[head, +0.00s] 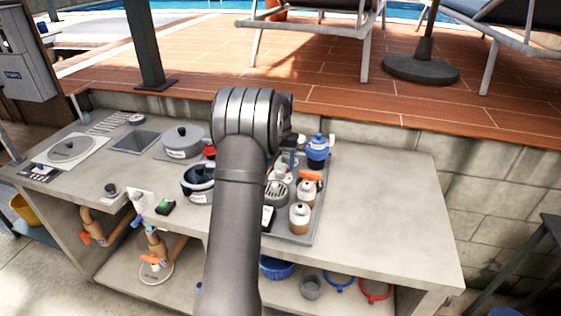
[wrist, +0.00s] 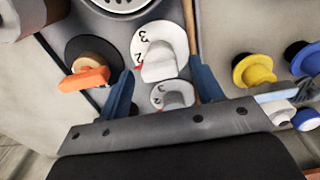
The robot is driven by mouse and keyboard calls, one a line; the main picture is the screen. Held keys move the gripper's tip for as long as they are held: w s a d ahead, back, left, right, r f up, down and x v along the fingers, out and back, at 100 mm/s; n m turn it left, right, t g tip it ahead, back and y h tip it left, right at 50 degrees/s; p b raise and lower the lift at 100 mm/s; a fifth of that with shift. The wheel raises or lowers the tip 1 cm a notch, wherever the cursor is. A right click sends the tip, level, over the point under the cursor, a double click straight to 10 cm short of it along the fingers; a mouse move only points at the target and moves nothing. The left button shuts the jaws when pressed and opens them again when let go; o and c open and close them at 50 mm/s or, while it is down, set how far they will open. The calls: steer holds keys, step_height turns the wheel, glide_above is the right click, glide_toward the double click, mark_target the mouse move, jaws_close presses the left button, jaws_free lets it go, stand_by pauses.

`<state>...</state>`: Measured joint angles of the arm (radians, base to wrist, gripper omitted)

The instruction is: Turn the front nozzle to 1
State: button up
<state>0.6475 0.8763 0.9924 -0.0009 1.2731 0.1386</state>
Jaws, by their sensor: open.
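Two pale round dials with raised knobs show in the wrist view. The larger dial (wrist: 160,55) has a white knob, the figures 3 and 2, and a small red mark near the 2. The smaller dial (wrist: 172,96) has a grey knob and a visible 3. I cannot tell which is the front nozzle or read its full setting. My gripper (wrist: 161,70) is open, with a blue finger on each side of the knobs in the picture. Contact is not visible. In the head view my own arm hides most of this spot.
An orange-handled valve (wrist: 85,78) sits left of the fingers. Yellow (wrist: 254,70) and blue (wrist: 301,58) knobs lie to the right. The right of the counter (head: 385,210) is clear.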

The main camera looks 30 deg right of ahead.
steer(key=shift+c, duration=0.2)
steer(key=c, duration=1)
steer(key=shift+o, duration=0.2)
steer(key=shift+n, duration=0.3)
steer(key=n, duration=1.1)
steer(key=shift+w, duration=0.1)
steer(key=o, duration=1)
